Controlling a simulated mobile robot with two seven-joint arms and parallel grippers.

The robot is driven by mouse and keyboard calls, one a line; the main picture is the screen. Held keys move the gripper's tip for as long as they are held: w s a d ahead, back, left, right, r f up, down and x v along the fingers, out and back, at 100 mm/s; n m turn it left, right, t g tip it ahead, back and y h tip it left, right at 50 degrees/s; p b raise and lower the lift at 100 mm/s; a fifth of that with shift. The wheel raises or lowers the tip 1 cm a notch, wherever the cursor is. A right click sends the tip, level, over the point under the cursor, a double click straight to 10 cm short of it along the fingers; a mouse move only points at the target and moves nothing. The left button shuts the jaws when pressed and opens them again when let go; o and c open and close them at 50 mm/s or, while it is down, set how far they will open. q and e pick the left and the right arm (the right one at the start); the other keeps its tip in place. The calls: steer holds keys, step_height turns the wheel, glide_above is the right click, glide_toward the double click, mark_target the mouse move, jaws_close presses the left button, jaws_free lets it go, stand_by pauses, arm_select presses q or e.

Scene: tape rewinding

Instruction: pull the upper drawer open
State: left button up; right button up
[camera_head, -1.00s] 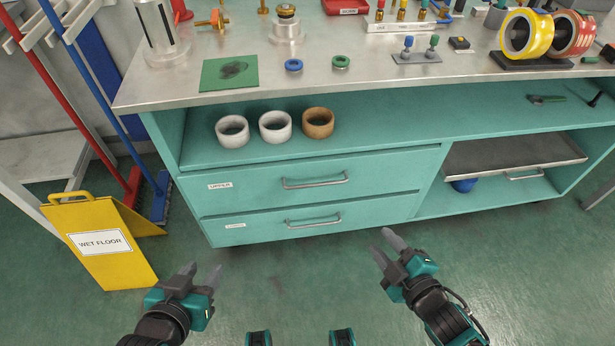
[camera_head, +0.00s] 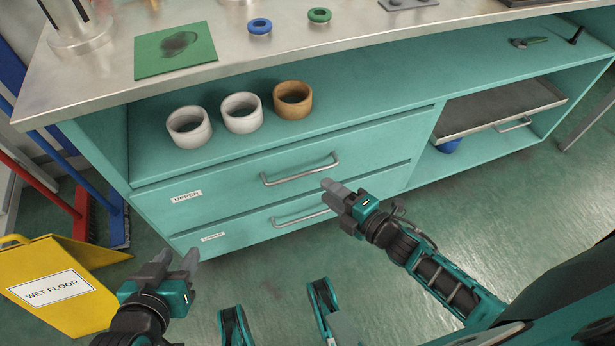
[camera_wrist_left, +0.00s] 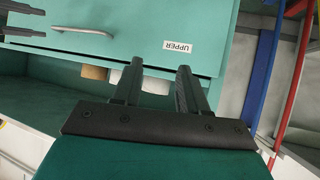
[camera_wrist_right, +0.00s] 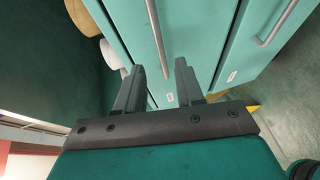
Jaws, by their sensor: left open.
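The teal upper drawer (camera_head: 235,185) with its "UPPER" label is closed in the cabinet. Its silver bar handle (camera_head: 300,172) shows clear in the head view. My right gripper (camera_head: 326,190) is open and empty, just below and in front of the handle's right end. In the right wrist view the upper handle (camera_wrist_right: 156,38) runs beyond the open fingers, apart from them. My left gripper (camera_head: 175,262) is open and empty, low in front of the cabinet's left end. The left wrist view shows the upper drawer (camera_wrist_left: 130,35) and its handle (camera_wrist_left: 82,31) beyond the fingers.
The lower drawer (camera_head: 235,228) and its handle (camera_head: 300,216) lie just under the upper one. Three rings, two white and one tan (camera_head: 292,100), stand on the shelf above. A yellow wet floor sign (camera_head: 50,285) stands at left. A grey tray (camera_head: 500,108) is at right.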

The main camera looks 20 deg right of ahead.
steer(key=b+x, duration=0.2)
steer(key=x, duration=0.6)
steer(key=shift+c, duration=0.2)
jaws_close()
